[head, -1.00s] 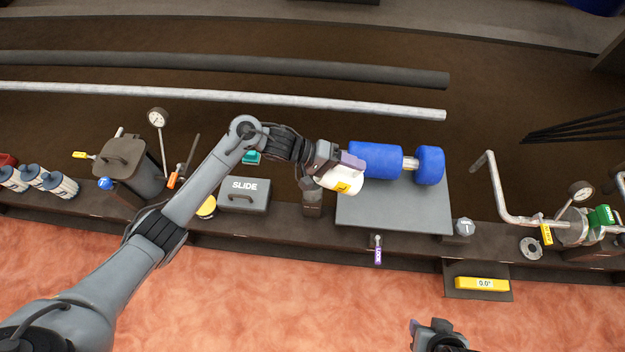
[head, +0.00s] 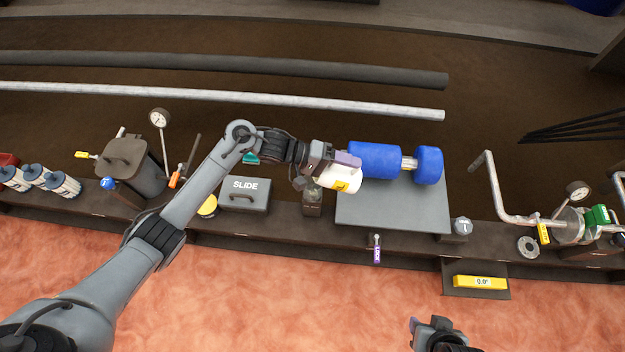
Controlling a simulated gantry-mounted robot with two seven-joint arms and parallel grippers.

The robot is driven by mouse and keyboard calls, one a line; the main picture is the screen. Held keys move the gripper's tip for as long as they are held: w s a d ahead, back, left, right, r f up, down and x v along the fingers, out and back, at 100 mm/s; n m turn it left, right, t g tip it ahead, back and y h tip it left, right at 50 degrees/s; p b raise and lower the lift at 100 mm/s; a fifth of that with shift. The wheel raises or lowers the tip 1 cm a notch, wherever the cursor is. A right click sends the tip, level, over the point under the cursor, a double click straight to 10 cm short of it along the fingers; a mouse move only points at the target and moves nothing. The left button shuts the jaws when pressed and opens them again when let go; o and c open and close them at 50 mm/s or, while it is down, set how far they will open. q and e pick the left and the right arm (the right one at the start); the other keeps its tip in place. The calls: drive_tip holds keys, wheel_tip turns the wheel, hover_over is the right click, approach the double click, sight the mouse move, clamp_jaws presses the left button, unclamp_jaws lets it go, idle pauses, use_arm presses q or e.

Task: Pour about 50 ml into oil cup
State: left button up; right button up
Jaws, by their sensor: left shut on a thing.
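My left gripper (head: 344,167) is shut on a white bottle (head: 341,180) with a yellow label, held tilted above the ledge. Below and left of the bottle, a small clear cup (head: 313,195) stands on a dark block, partly covered by the gripper; it appears to be the oil cup. Whether liquid is flowing or inside the cup cannot be seen. My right gripper (head: 430,328) is at the bottom edge, right of centre, with only part of it in view and nothing visible at it; its jaw opening is unclear.
A grey plate (head: 390,210) with a blue roller (head: 376,160) lies right of the bottle. A grey SLIDE box (head: 245,196) stands to the left. A purple-tagged valve (head: 376,250) hangs on the ledge front. A yellow level (head: 480,282) sits lower right. Pipes (head: 220,95) cross behind.

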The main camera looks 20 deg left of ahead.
use_arm(q)
drive_tip(key=shift+a+r, duration=0.1)
idle(0.8)
drive_tip(key=shift+a+h, duration=0.2)
drive_tip(key=shift+h, duration=0.1)
idle(0.5)
drive_tip(key=shift+s+a+h, duration=0.1)
drive_tip(key=shift+a+h, duration=0.2)
drive_tip(key=shift+h, duration=0.1)
idle(0.7)
drive_tip(key=shift+d, duration=0.15)
drive_tip(key=shift+d+r+y, duration=0.25)
drive_tip(key=shift+d+y, duration=0.2)
drive_tip(key=shift+y, duration=0.25)
drive_tip(key=shift+w+d+f+y+b, duration=0.2)
drive_tip(key=shift+d+f+y+b, duration=0.1)
drive_tip(key=shift+f+y+b, duration=0.25)
drive_tip(key=shift+w+d+f+y+b, duration=0.15)
drive_tip(key=shift+d+f+y+b, duration=0.2)
drive_tip(key=shift+f+b, duration=0.35)
drive_tip(key=shift+r+g, duration=0.2)
drive_tip(key=shift+g, duration=0.1)
drive_tip(key=shift+s+a, duration=0.1)
